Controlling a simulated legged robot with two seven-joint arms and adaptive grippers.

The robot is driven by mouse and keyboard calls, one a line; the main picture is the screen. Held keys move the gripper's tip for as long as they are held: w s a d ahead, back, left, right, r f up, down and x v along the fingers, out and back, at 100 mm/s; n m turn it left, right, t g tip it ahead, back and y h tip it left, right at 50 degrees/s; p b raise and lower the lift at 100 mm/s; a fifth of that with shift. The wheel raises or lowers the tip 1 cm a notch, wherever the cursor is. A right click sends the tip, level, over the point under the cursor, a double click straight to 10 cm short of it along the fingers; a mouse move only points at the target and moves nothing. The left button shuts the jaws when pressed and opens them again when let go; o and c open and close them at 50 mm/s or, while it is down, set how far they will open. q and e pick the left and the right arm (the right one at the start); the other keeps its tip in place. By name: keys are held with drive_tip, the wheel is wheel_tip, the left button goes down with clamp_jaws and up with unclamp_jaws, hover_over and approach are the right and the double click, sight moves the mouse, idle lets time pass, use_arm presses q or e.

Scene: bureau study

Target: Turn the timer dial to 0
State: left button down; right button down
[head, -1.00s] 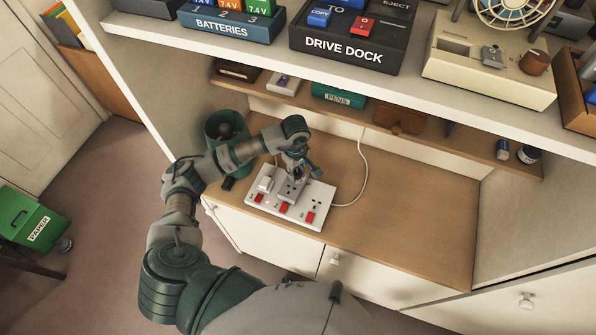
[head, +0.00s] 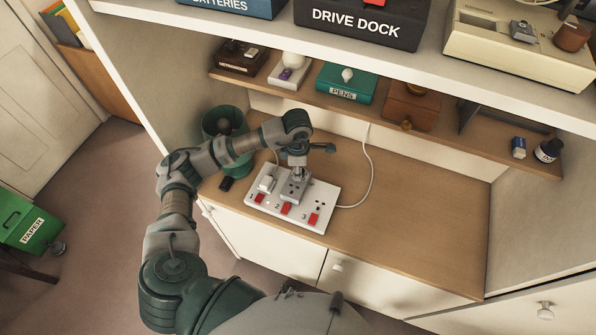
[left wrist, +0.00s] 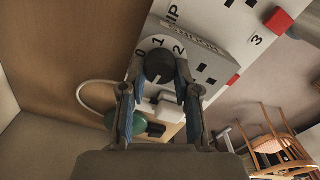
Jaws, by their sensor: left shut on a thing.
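The grey timer (head: 293,189) sits on the white power strip (head: 318,196), in the middle socket area. In the left wrist view its dark round dial (left wrist: 158,64) shows, with 0, 1 and 2 printed around its far side on the pale face of the timer (left wrist: 205,48). My left gripper (left wrist: 154,84) has a blue-padded finger on each side of the dial and is shut on it. I cannot tell which number the dial points to. In the head view my left gripper (head: 298,166) is above the timer and hides its dial.
The power strip has red switches and a white plug (head: 267,183). A green bin (head: 226,132) stands behind my forearm. A low shelf (head: 450,122) holds several small items above the desk. The desk (head: 410,210) is clear to the right.

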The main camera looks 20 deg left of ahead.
use_arm(q)
drive_tip(key=shift+w+a+n+b, duration=0.1)
drive_tip(key=shift+n+b, duration=0.2)
drive_tip(key=shift+n, duration=0.6)
drive_tip(key=n, duration=0.2)
drive_tip(key=shift+n+b, duration=0.3)
drive_tip(key=shift+n, duration=1.3)
drive_tip(key=shift+n+b, duration=0.35)
drive_tip(key=shift+n, duration=1.15)
use_arm(e)
drive_tip(key=shift+s+a+f, duration=0.15)
drive_tip(key=shift+a+f, duration=0.05)
drive_tip(key=shift+f, duration=0.9)
drive_tip(key=shift+a, duration=0.2)
use_arm(q)
drive_tip(key=c, duration=0.8)
unclamp_jaws()
use_arm(e)
drive_tip(key=shift+d, duration=0.15)
